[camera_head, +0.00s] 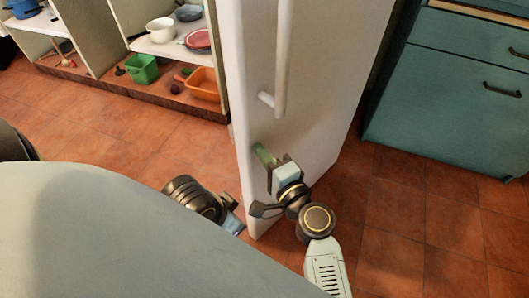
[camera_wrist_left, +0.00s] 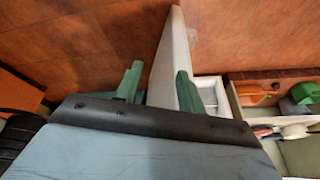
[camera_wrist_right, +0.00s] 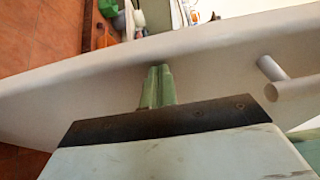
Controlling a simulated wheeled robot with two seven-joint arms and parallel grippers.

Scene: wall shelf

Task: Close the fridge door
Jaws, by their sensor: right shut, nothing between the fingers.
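The white fridge door (camera_head: 255,100) stands swung out into the room, with its long vertical handle (camera_head: 283,55) facing me. My right gripper (camera_head: 262,154) is shut and empty, its fingertips at the door's outer face below the handle. In the right wrist view its green fingers (camera_wrist_right: 158,86) are together against or just before the white panel; contact is not certain. My left gripper (camera_head: 236,218) is low by the door's bottom free edge, partly hidden. In the left wrist view its fingers (camera_wrist_left: 158,84) are apart, with the door panel (camera_wrist_left: 171,50) showing between and beyond them.
An open shelf unit with a green bin (camera_head: 142,69), an orange bin (camera_head: 203,85) and dishes stands at the back left. A teal cabinet (camera_head: 440,105) is at the right. Tiled floor (camera_head: 400,225) is bare between the door and cabinet.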

